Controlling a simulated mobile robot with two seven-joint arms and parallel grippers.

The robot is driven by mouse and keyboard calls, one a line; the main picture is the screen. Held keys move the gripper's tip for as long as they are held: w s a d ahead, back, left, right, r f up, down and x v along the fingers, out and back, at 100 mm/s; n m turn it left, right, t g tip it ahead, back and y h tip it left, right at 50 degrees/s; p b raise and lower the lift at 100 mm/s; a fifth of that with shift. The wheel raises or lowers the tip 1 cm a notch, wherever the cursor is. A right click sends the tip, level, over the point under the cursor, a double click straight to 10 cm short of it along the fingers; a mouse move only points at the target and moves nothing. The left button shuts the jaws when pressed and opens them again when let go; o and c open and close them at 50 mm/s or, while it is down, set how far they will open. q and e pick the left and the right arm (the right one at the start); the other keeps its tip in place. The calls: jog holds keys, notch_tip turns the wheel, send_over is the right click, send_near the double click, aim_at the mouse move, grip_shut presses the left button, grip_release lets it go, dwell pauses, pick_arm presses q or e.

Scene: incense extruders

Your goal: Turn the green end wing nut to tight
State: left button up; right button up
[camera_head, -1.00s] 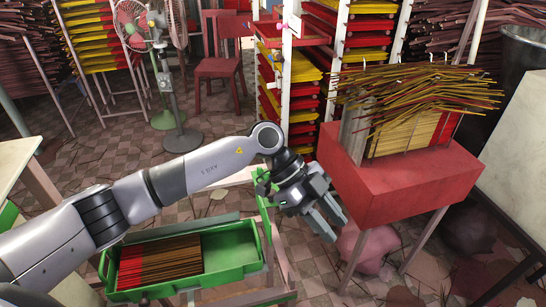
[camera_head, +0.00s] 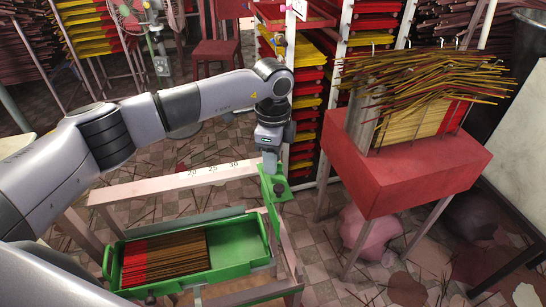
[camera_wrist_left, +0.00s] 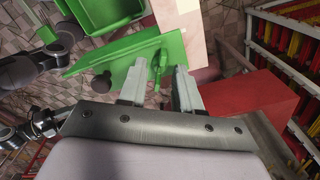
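In the left wrist view, a green wing nut (camera_wrist_left: 158,64) shows by the green plate (camera_wrist_left: 120,62), between my fingertips. My left gripper (camera_head: 270,160) points down over the end plate in the head view, and its fingers are largely hidden there. In the left wrist view my left gripper (camera_wrist_left: 160,84) is open, with one finger on each side of the wing nut. Contact cannot be told. My right gripper is not recognisable in either view.
A green tray (camera_head: 235,245) of brown and red incense sticks sits in the frame, left of the end plate. A wooden rail with numbers (camera_head: 190,180) runs behind it. A red table (camera_head: 410,180) with piled sticks stands at the right; racks stand behind.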

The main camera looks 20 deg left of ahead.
pick_arm(q)
jog(key=shift+f, duration=0.45)
grip_shut()
